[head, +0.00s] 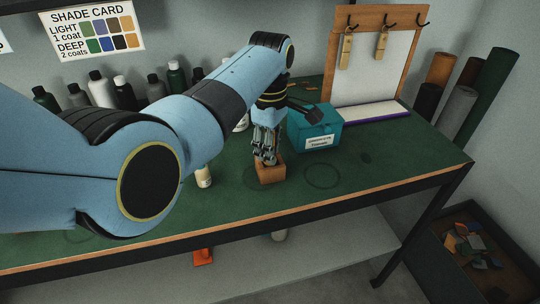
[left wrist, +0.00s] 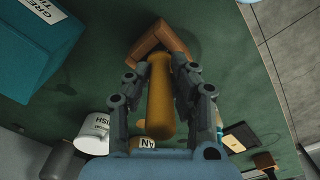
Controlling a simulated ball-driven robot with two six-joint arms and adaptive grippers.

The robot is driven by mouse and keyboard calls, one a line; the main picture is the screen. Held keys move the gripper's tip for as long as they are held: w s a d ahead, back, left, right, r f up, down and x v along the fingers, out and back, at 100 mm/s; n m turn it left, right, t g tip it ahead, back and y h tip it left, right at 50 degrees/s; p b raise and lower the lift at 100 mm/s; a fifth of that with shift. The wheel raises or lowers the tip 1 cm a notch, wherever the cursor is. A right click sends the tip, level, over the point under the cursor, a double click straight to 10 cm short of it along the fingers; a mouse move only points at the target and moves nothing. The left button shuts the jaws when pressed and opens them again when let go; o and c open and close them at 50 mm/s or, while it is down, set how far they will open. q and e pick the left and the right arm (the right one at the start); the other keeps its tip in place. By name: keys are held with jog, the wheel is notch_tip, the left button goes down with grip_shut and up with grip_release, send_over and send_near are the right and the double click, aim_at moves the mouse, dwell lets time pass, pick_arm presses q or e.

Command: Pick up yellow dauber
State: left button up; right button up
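The yellow dauber (left wrist: 160,98) is a rounded yellow cylinder between the fingers of my left gripper (left wrist: 159,68) in the left wrist view. The fingertips sit against it on both sides, near its far end. That end meets a small wooden block (left wrist: 150,39); whether it is still seated there I cannot tell. In the head view my left gripper (head: 267,155) points down just above the wooden block (head: 271,174), and its fingers mostly hide the dauber. My right gripper is not in view.
A teal box (head: 316,132) stands close to the right of the gripper. A small bottle (head: 204,177) stands to its left. Bottles (head: 102,90) line the back, and a hook board (head: 372,60) stands at back right. The green bench top (head: 390,160) is clear at right.

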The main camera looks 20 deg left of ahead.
pick_arm(q)
grip_shut()
notch_tip(320, 180, up, 10)
jog(key=shift+r+b, duration=0.1)
jog(key=shift+b, duration=0.2)
dwell(0.5)
